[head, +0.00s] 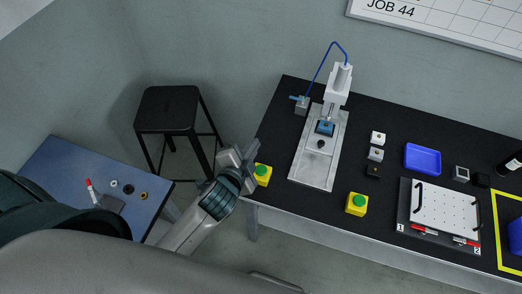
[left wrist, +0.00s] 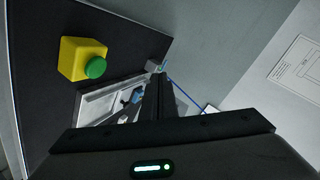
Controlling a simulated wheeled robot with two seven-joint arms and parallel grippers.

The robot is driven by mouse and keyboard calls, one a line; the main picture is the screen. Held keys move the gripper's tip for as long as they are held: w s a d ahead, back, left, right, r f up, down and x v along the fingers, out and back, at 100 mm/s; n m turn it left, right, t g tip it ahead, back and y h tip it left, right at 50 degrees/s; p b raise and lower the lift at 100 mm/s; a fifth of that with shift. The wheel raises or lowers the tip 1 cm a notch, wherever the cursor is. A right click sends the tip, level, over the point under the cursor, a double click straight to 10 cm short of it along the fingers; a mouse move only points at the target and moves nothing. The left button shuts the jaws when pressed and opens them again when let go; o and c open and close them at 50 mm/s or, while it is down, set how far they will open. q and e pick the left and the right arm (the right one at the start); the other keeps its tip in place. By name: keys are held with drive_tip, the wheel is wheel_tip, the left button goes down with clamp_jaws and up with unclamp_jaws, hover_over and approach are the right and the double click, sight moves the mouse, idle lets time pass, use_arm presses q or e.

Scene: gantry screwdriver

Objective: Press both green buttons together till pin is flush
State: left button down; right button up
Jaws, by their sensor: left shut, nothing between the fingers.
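Two yellow boxes with green buttons stand along the front of the black table. The left one (head: 263,174) is just right of my left gripper (head: 234,160), and the right one (head: 357,204) stands right of the fixture. My left gripper is shut and empty, seemingly above and beside the left box; contact is not visible. The left wrist view shows what looks like the left box (left wrist: 82,58), apart from the dark shut fingers (left wrist: 158,95). The gantry screwdriver (head: 339,85) stands over a blue part (head: 325,128) on a grey plate (head: 318,165). The pin is too small to tell. My right gripper is not in view.
A black stool (head: 167,108) and a blue side table (head: 60,160) with small parts stand left. Right of the right box are a white perforated plate (head: 445,210) with handles, a blue tray (head: 422,159) and small blocks. The table between plate and right box is clear.

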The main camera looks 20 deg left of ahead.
use_arm(q)
drive_tip(key=w+d+r+m+t+h, duration=0.2)
drive_tip(key=d+r+m+h, duration=0.4)
drive_tip(key=d+r+m, duration=0.3)
drive_tip(key=w+d+r+m+t+h, duration=0.25)
drive_tip(key=d+r+m+h, duration=0.35)
drive_tip(key=r+m, duration=0.45)
drive_tip(key=s+d+r+m+g+h, duration=0.1)
drive_tip(key=s+d+m+g+h, duration=0.45)
drive_tip(key=m, duration=0.45)
drive_tip(key=s+d+r+m+g+h, duration=0.15)
drive_tip(key=s+d+m+g, duration=0.25)
drive_tip(key=d+m+g, duration=0.55)
drive_tip(key=s+a+f+m+g+y, duration=0.25)
drive_tip(key=a+f+m+y, duration=0.2)
drive_tip(key=f+m, duration=0.35)
drive_tip(key=s+a+f+m+g+y, duration=0.1)
drive_tip(key=a+f+m+g+y, duration=0.3)
drive_tip(key=f+m, duration=0.45)
drive_tip(key=w+a+f+m+t+y, duration=0.1)
drive_tip(key=w+a+f+m+y, duration=0.1)
drive_tip(key=a+y, duration=0.3)
drive_tip(key=w+a+f+m+t+y, duration=0.2)
drive_tip(key=w+a+y, duration=0.3)
drive_tip(key=a, duration=0.8)
drive_tip(key=shift+w+a+f+m+t+p, duration=0.3)
drive_tip(key=shift+a+f+m+p, duration=0.1)
drive_tip(key=shift+f+m, duration=0.25)
